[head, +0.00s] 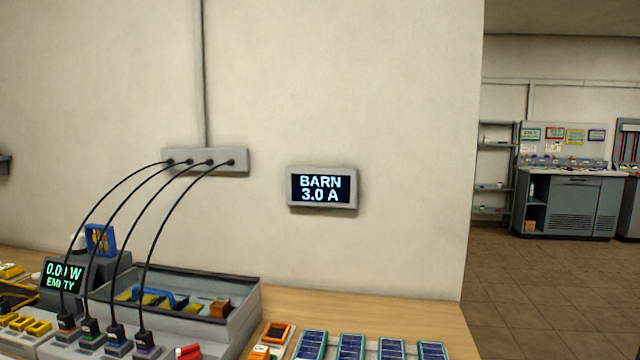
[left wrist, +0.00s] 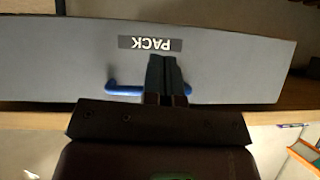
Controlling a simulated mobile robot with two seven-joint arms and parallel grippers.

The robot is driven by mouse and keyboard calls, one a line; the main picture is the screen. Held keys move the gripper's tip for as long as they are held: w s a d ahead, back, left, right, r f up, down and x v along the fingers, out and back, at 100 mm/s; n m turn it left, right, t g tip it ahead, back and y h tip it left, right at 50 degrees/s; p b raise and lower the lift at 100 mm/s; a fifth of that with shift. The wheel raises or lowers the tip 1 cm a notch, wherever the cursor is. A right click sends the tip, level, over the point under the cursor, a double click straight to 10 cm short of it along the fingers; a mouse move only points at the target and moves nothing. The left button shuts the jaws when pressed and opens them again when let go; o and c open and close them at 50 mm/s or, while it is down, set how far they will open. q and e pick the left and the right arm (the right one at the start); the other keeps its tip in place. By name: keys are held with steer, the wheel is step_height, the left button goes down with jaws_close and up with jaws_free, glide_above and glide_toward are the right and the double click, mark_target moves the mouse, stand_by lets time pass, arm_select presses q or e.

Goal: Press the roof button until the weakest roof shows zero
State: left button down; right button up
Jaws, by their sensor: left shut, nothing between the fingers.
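The wall display (head: 321,188) in the head view reads "BARN 3.0 A" in white on black. Several small blue solar panels (head: 351,346) stand in a row at the lower edge of the head view, partly cut off. I cannot make out a roof button in either view. My left gripper (left wrist: 163,62) shows only in the left wrist view, shut and empty. Its fingers overlap a grey box face (left wrist: 60,55) with an upside-down "PACK" label and a blue handle (left wrist: 125,91); I cannot tell whether they touch. My right gripper is in neither view.
Black cables run from a wall socket strip (head: 205,161) to plugs on the bench. A grey open bin (head: 247,296) and a small display (head: 62,277) reading "0.00 W EMPTY" stand at left. The wooden bench top (head: 400,309) is bare behind the panels.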

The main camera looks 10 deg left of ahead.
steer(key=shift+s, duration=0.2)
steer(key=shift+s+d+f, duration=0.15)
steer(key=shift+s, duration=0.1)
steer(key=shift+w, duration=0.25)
